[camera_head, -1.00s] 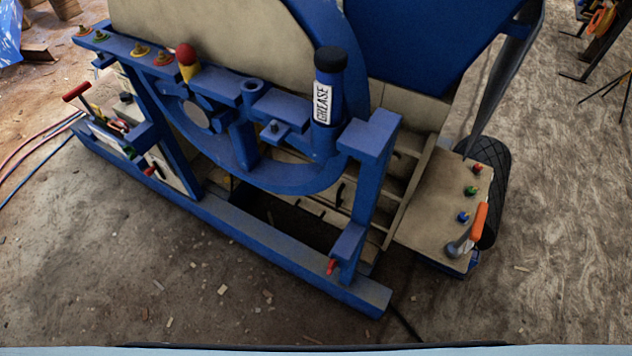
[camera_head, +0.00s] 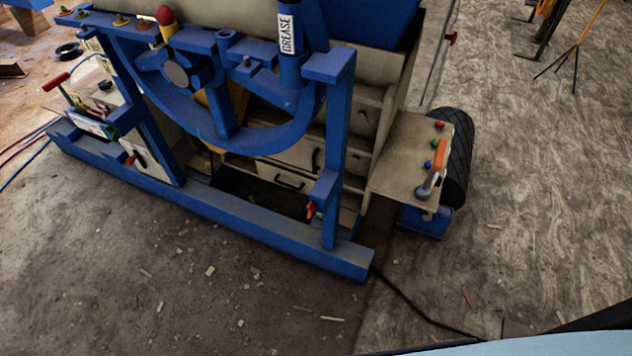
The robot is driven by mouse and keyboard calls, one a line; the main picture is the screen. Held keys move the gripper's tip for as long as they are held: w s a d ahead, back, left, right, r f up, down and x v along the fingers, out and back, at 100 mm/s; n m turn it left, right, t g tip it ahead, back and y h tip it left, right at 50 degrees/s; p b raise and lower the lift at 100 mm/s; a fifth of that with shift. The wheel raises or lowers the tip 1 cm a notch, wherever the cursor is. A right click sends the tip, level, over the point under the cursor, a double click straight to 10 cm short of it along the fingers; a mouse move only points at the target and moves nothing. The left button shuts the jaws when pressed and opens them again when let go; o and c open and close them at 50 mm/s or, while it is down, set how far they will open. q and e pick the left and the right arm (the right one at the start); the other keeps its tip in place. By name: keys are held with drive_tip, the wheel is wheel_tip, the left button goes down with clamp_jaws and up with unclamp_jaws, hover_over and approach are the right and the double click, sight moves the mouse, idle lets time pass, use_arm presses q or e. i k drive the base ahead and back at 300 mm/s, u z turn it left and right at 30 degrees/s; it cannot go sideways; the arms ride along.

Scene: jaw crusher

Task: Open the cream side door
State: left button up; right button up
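The blue-framed crusher fills the upper left of the head view. Under its left end is a cream panel (camera_head: 158,152), partly behind a blue post, with a red handle (camera_head: 130,158) at its left edge. Inside the frame, cream fronts (camera_head: 290,160) with dark handles (camera_head: 290,183) show behind the blue bars. I cannot tell for certain which of these is the cream side door. No panel appears swung open. Neither of my grippers is in view.
A cream side shelf (camera_head: 410,160) with coloured buttons and an orange-handled lever (camera_head: 437,165) juts out at right, beside a black tire (camera_head: 456,158). A black cable (camera_head: 420,310) crosses the floor. The floor in front has small debris but is otherwise clear.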

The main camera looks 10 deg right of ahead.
sight(307, 154)
drive_tip(key=u, duration=0.85)
drive_tip(key=i, duration=1.5)
drive_tip(key=z, duration=0.8)
